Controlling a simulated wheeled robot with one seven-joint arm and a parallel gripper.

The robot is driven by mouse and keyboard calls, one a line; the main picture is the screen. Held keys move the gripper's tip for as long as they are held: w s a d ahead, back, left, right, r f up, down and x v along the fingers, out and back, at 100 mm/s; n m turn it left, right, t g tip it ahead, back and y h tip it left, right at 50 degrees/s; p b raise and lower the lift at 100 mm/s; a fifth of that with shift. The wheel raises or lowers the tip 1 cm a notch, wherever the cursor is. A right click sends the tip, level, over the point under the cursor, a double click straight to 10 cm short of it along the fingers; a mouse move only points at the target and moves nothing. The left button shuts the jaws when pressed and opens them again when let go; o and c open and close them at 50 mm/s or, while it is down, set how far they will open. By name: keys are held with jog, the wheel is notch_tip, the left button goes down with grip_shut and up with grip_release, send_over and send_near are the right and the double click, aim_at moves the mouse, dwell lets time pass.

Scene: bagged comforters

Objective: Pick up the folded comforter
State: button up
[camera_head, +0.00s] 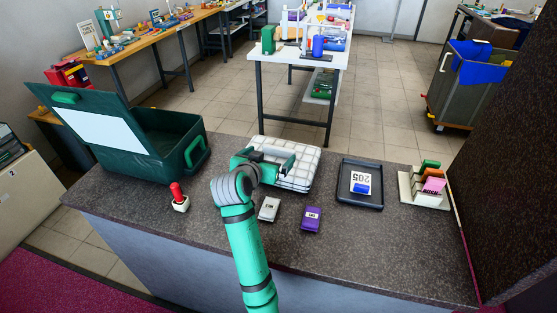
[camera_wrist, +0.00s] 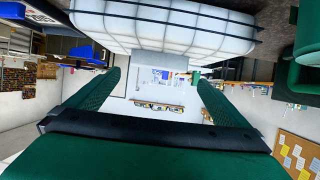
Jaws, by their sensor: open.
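The folded comforter (camera_head: 305,158) is a white, squared bundle with a grid of thin dark lines. It lies on the dark speckled counter, right of the green case. My gripper (camera_head: 270,164) is at its near left side, and my arm and gripper hide part of it. In the wrist view the comforter (camera_wrist: 165,25) fills the top middle, beyond my gripper (camera_wrist: 158,82). The two green fingers there are wide apart with nothing between them. I cannot tell whether a finger touches the comforter.
An open green case (camera_head: 168,138) stands at left on the counter (camera_head: 240,285). A red-handled stamp (camera_head: 178,198), a grey card (camera_head: 268,209), a purple box (camera_head: 311,219), a black tray (camera_head: 360,198) and a card holder (camera_head: 424,190) also sit there. The counter's front right is clear.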

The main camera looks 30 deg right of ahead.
aim_at(279, 147)
jog(key=x, duration=0.5)
jog(key=shift+s+d+r, duration=0.1)
jog(key=shift+d, duration=0.1)
jog(key=shift+w+d+f, duration=0.25)
jog(key=shift+w+d, duration=0.15)
jog(key=shift+c, duration=0.6)
jog(key=shift+r, duration=0.1)
jog(key=c, duration=1.5)
jog(key=shift+o, duration=0.2)
